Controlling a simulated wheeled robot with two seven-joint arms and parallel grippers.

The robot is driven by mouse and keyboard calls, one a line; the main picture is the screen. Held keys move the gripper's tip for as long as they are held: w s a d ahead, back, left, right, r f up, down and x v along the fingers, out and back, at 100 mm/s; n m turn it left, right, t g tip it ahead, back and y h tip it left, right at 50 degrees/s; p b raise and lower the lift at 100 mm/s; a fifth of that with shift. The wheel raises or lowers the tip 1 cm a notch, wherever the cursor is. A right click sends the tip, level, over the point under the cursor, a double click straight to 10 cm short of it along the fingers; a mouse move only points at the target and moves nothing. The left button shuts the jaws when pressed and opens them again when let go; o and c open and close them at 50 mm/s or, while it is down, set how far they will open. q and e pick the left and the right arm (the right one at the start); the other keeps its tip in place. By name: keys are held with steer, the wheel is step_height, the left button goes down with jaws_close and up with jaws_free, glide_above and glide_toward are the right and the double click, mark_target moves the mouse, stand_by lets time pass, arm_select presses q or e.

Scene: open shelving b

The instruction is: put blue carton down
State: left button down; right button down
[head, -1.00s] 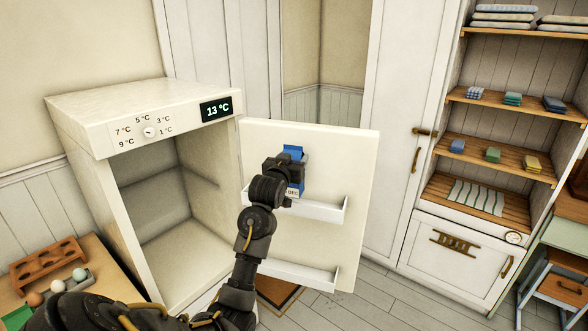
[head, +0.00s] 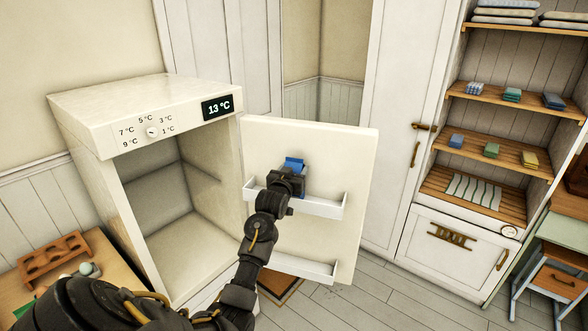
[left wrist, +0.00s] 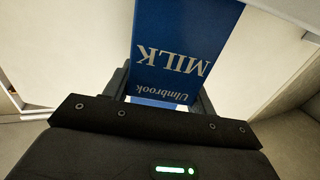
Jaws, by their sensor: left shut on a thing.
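The blue carton (head: 294,164) is at the upper shelf (head: 325,207) on the inside of the open fridge door (head: 340,165). My left gripper (head: 288,179) is shut on it and hides most of it in the head view. In the left wrist view the carton (left wrist: 185,45) stands between the two fingers, with "Ulmbrook MILK" lettered upside down. I cannot tell whether its base touches the shelf. My right gripper is not in view.
The fridge (head: 150,97) stands open and its inside looks empty, with a display of 13 °C. A lower door shelf (head: 305,268) is bare. A wooden egg rack (head: 50,256) sits at the lower left. Open shelving (head: 515,130) with small packs stands at the right.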

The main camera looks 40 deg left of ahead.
arm_select(q)
steer(key=c, duration=0.7)
jaws_free()
steer(key=shift+f, duration=0.1)
steer(key=shift+o, duration=1.1)
